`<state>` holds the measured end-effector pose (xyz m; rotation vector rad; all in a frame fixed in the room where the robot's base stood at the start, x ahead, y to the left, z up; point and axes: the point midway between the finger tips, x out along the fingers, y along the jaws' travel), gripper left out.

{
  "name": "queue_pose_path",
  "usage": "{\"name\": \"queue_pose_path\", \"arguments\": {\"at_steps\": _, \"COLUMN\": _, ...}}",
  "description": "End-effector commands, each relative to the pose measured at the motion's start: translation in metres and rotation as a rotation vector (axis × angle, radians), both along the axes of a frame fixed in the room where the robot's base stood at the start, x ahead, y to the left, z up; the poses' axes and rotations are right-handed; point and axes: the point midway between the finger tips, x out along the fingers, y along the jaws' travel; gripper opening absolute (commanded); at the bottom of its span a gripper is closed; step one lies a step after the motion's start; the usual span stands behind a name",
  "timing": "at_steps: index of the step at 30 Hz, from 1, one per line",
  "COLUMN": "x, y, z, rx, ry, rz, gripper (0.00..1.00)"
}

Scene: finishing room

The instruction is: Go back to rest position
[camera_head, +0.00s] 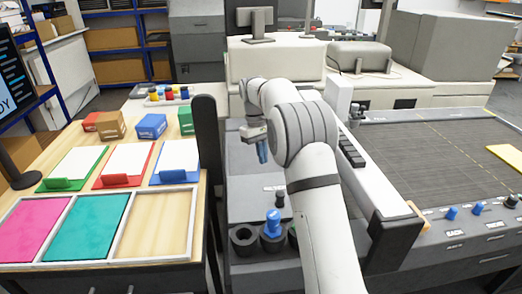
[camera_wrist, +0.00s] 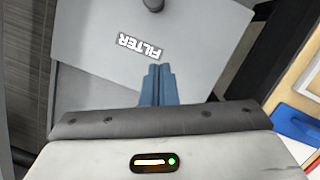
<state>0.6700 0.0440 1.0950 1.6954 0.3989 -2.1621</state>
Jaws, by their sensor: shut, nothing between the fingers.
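My gripper (camera_head: 262,150) hangs over the grey machine top left of the conveyor bed in the head view. Its blue fingers point down and are together, with nothing between them. In the wrist view the shut blue fingers (camera_wrist: 158,84) show above a pale grey panel (camera_wrist: 90,75) marked FILTER. My white arm reaches up from the bottom of the head view and bends over, hiding part of the machine behind it.
A wooden table (camera_head: 190,110) at left holds coloured paper stands, small boxes and a divided tray (camera_head: 133,230). A dark upright post (camera_head: 208,145) stands between table and machine. The conveyor bed (camera_head: 430,150) lies right.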

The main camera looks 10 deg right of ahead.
Motion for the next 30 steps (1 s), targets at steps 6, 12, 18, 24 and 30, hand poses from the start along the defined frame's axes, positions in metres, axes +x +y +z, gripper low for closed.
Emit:
{"name": "queue_pose_path", "arguments": {"at_steps": 6, "x": -0.021, "y": -0.006, "z": 0.029, "rx": 0.006, "ry": -0.044, "rz": -0.032, "gripper": 0.00}}
{"name": "queue_pose_path", "arguments": {"at_steps": 12, "x": -0.081, "y": -0.018, "z": 0.069, "rx": 0.022, "ry": -0.140, "rz": -0.109, "gripper": 0.00}}
{"name": "queue_pose_path", "arguments": {"at_steps": 18, "x": -0.152, "y": -0.029, "z": 0.092, "rx": 0.044, "ry": -0.239, "rz": -0.193, "gripper": 0.00}}
{"name": "queue_pose_path", "arguments": {"at_steps": 24, "x": -0.228, "y": -0.037, "z": 0.095, "rx": 0.066, "ry": -0.335, "rz": -0.278, "gripper": 0.00}}
{"name": "queue_pose_path", "arguments": {"at_steps": 30, "x": -0.303, "y": -0.042, "z": 0.079, "rx": 0.094, "ry": -0.430, "rz": -0.365, "gripper": 0.00}}
